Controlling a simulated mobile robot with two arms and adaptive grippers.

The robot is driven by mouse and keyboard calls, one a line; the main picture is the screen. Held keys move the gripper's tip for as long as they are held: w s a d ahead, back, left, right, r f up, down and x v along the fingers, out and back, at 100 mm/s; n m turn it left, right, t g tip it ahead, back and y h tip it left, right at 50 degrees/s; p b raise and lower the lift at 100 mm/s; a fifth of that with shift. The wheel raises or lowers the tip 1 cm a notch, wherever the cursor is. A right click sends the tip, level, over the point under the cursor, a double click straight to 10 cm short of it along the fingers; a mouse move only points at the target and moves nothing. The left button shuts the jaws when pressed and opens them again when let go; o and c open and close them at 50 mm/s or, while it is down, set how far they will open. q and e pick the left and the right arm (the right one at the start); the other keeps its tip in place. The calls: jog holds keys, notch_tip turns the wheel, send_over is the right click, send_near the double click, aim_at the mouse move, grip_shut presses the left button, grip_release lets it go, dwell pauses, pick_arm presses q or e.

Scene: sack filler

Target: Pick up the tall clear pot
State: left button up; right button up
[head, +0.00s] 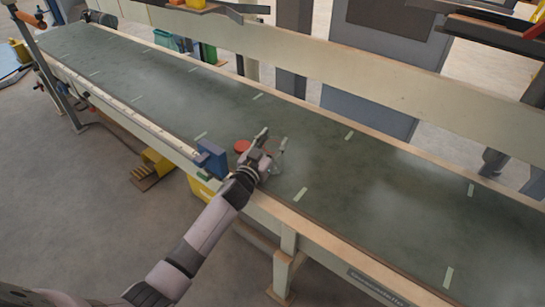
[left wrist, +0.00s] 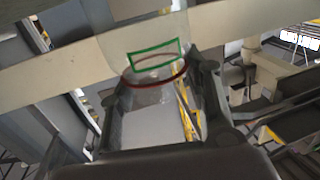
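My left gripper (head: 272,139) is low over the near edge of the green conveyor belt, its two fingers spread apart. In the left wrist view, a clear pot (left wrist: 118,45) with a green rectangular outline and a red ring shows between and beyond the open fingers (left wrist: 160,88). I see gaps beside the red ring, and I cannot tell whether a finger touches the pot. In the head view the gripper hides most of that spot; a faint clear shape (head: 276,168) shows beside the fingers. My right gripper is not in view.
A red round thing (head: 242,146) is just left of the gripper. A blue block (head: 211,158) stands on the belt's near edge. The long belt (head: 330,180) is otherwise mostly clear, with pale marks. A cream rail (head: 400,98) runs behind it. Dark machine parts hang at upper right.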

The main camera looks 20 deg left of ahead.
pick_arm(q)
jog(key=c, duration=0.9)
